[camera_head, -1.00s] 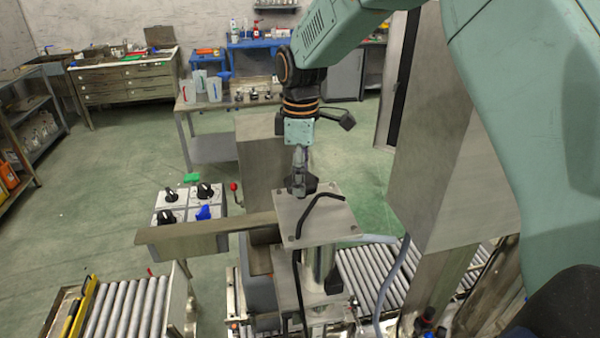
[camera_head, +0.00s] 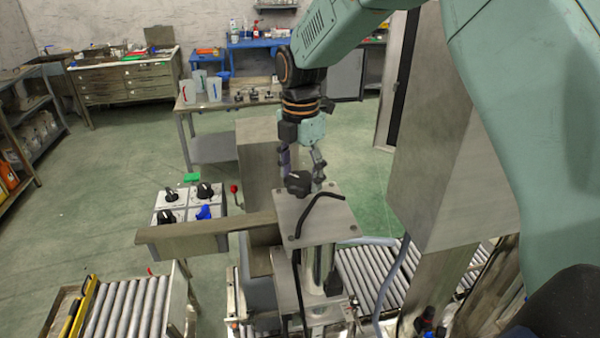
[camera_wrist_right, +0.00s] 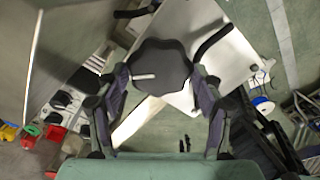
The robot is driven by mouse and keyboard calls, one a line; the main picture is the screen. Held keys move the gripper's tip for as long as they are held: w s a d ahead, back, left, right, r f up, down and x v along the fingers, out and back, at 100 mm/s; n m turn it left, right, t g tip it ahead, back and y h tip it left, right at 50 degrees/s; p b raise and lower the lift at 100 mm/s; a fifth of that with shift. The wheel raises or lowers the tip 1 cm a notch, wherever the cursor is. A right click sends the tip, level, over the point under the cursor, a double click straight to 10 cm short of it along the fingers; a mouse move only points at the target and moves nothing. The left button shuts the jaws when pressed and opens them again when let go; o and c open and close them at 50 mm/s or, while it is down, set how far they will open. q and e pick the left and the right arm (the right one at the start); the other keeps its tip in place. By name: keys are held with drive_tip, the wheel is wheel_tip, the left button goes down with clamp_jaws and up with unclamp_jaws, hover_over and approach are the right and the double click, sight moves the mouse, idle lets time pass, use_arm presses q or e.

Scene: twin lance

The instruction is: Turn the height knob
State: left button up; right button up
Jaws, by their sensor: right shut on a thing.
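The height knob (camera_head: 298,184) is a black lobed knob on top of the grey metal plate (camera_head: 330,222) of the column head. In the right wrist view the knob (camera_wrist_right: 165,62) fills the middle, with a white pointer mark toward its lower left. My right gripper (camera_head: 302,174) reaches down from above, its two fingers on either side of the knob. In the wrist view the right gripper (camera_wrist_right: 161,80) has both fingertips against the knob's edges, shut on it. My left gripper is not in view.
A bent black handle (camera_head: 318,208) lies on the plate beside the knob. A control box (camera_head: 188,205) with black knobs and a blue one stands to the left, behind a metal beam (camera_head: 190,236). Roller conveyors (camera_head: 125,308) lie below. A large grey housing (camera_head: 450,150) stands at right.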

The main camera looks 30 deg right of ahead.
sight(301, 177)
drive_tip(key=n, duration=0.5)
drive_tip(key=shift+w+d+r+n, duration=0.1)
drive_tip(key=shift+w+r+n, duration=0.05)
drive_tip(key=shift+r+n, duration=0.15)
drive_tip(key=shift+n, duration=2.2)
drive_tip(key=o, duration=1.1)
drive_tip(key=shift+f, duration=0.25)
wheel_tip(301, 177, up, 12)
drive_tip(key=shift+r, duration=0.1)
